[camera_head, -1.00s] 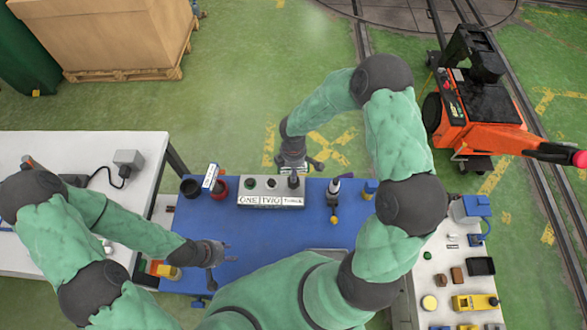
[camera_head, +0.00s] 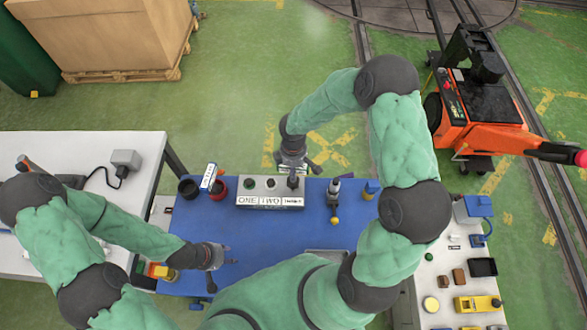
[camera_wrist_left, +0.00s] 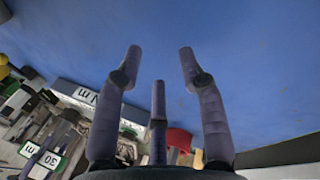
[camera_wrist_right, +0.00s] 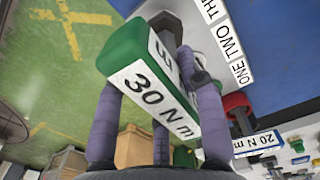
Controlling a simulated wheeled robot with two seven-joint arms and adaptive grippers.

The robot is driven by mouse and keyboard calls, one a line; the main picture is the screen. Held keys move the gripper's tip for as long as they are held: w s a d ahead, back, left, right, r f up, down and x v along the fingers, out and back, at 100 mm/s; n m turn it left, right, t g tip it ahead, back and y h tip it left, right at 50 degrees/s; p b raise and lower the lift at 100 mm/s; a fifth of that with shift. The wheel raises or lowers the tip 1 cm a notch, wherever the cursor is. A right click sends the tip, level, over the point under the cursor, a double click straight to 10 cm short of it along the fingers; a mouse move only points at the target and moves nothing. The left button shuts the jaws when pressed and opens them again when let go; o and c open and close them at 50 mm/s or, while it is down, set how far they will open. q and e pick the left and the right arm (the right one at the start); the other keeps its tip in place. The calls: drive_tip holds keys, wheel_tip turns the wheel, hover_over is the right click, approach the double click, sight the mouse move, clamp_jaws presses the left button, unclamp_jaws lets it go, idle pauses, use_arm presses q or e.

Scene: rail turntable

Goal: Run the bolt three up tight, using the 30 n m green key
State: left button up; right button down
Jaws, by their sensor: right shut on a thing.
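The grey block (camera_head: 262,206) marked ONE, TWO, THREE stands on the blue mat. My right gripper (camera_head: 298,168) is at its far side, above the THREE end, shut on the green key (camera_wrist_right: 122,48). My left gripper (camera_head: 222,271) is open and empty over the mat's near left part.
A red holder or key (camera_head: 221,189) with a 20 N m label (camera_head: 208,176) and a black cup (camera_head: 188,188) stand left of the block. The blue mat (camera_head: 215,230) is bare in front.

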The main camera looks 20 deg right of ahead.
use_arm(q)
drive_tip(key=shift+f+b, duration=0.7)
drive_tip(key=shift+f, duration=0.1)
use_arm(e)
drive_tip(key=shift+m, duration=0.9)
use_arm(q)
drive_tip(key=shift+f, duration=0.2)
use_arm(e)
drive_tip(key=shift+s+m, duration=0.1)
drive_tip(key=shift+m, duration=0.2)
use_arm(q)
drive_tip(key=shift+s+a+f+b, duration=0.1)
drive_tip(key=shift+f+b, duration=0.15)
drive_tip(key=shift+b, duration=0.2)
drive_tip(key=shift+f, duration=0.1)
use_arm(e)
drive_tip(key=shift+m, duration=0.3)
drive_tip(key=shift+d, duration=0.1)
